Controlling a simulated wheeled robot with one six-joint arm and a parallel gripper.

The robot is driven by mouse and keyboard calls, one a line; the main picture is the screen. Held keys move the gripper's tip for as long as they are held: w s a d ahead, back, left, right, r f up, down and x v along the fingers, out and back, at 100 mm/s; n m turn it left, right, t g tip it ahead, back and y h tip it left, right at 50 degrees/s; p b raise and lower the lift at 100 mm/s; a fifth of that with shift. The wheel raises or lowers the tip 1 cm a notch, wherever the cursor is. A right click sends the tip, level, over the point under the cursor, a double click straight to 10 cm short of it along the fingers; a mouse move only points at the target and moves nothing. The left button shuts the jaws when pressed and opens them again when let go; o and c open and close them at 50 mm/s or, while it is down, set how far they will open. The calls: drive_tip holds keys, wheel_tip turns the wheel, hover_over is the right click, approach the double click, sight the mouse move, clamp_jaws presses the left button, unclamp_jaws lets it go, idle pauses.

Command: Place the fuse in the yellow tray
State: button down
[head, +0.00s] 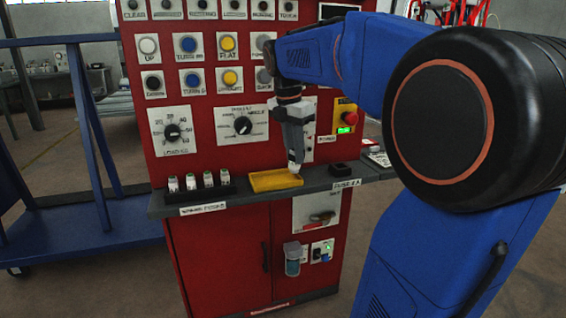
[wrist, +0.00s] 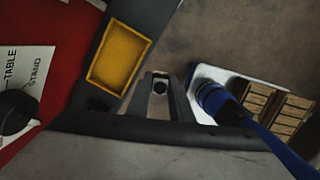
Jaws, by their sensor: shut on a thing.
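The yellow tray (head: 272,182) lies on the grey ledge of the red panel, and it looks empty. In the wrist view the tray (wrist: 117,55) is up and left of the fingertips. My gripper (head: 295,167) points down at the tray's right end, with its tips at or just above the tray's height. The wrist view shows my gripper (wrist: 160,84) shut on a small, pale-ended fuse (wrist: 160,87). The fuse's light tip shows only faintly in the head view. Whether it touches the tray or ledge cannot be told.
Several spare fuses (head: 208,180) stand in a black holder (head: 215,192) left of the tray. A small black socket (head: 345,168) is on the ledge to the right. The red panel (head: 235,95) with buttons and dials rises behind. A blue frame (head: 85,225) stands at left.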

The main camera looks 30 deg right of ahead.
drive_tip(key=w+d, duration=0.3)
drive_tip(key=w, duration=0.6)
drive_tip(key=shift+a+f, duration=0.15)
drive_tip(key=shift+f, duration=3.15)
drive_tip(key=shift+w+f, duration=0.15)
drive_tip(key=shift+f, duration=0.05)
drive_tip(key=shift+f, duration=0.1)
drive_tip(key=c, duration=1.6)
unclamp_jaws()
